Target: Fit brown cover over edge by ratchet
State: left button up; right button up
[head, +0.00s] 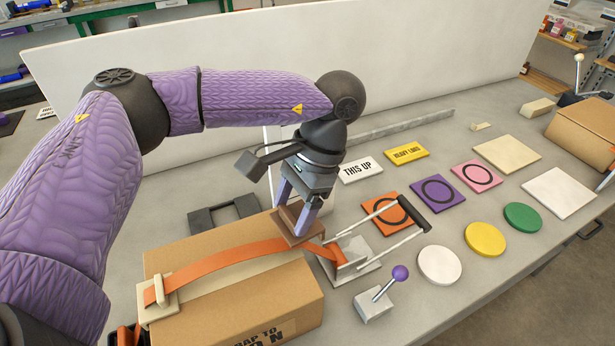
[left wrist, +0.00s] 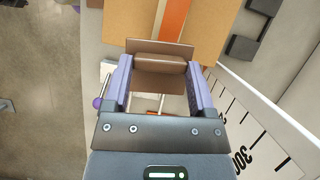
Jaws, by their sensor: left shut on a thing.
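My left gripper (head: 296,205) is shut on the brown cover (head: 288,221), an angle-shaped piece. It holds the cover at the upper right edge of the cardboard box (head: 240,305), beside the ratchet (head: 352,255). In the left wrist view the cover (left wrist: 160,60) spans between the two purple fingers, with the box (left wrist: 210,25) just beyond it. An orange strap (head: 225,262) runs over the box top to the ratchet and passes by the cover. Whether the cover touches the box edge or strap is unclear. My right gripper is not in view.
A beige corner piece (head: 158,300) sits under the strap at the box's left edge. A purple-knobbed lever (head: 388,283) stands right of the box. Coloured square tiles and round discs (head: 440,264) lie to the right. A white panel (head: 420,50) rises behind the table.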

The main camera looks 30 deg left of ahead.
pick_arm(q)
jog(key=shift+s+a+r+m+p, duration=0.1)
jog(key=shift+s+r+m+p, duration=0.1)
jog(key=shift+s+r+p, duration=0.15)
jog(key=shift+s+a+r+m+p, duration=0.1)
jog(key=shift+r+m+p, duration=0.15)
jog(key=shift+r, duration=0.2)
jog(key=shift+s, duration=0.15)
jog(key=shift+f+m+b, duration=0.25)
jog(key=shift+f+b, duration=0.1)
jog(key=shift+f, duration=0.5)
notch_tip(320, 180, down, 8)
jog(key=b, duration=0.5)
jog(key=shift+r+b, duration=0.2)
jog(key=shift+b, duration=0.2)
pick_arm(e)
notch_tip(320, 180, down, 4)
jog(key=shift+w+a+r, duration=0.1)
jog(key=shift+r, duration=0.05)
pick_arm(q)
jog(key=shift+r, duration=0.1)
jog(key=o, duration=1.2)
jog(key=shift+c, duration=0.2)
